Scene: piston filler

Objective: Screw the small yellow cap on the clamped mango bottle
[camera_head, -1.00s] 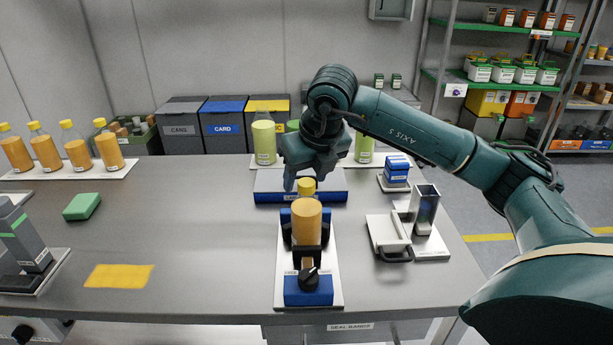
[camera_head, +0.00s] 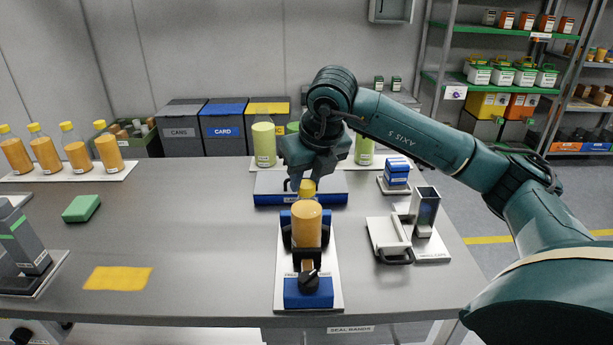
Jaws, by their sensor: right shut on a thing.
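The mango bottle (camera_head: 306,222) stands upright in the blue and black clamp (camera_head: 308,290) on a white base at the middle front of the table. The small yellow cap (camera_head: 307,188) shows at the bottle's mouth, directly under my right gripper (camera_head: 306,182). My right gripper is shut on the cap from above and behind; its fingers are partly hidden by the cap and the wrist. I cannot tell how far the cap sits on the neck. My left gripper is not in view.
A white block with a black handle (camera_head: 389,236) and an upright grey chute (camera_head: 425,210) stand right of the clamp. A green sponge (camera_head: 81,208) and yellow cloth (camera_head: 118,278) lie left. Capped orange bottles (camera_head: 75,152) stand back left. The table between is clear.

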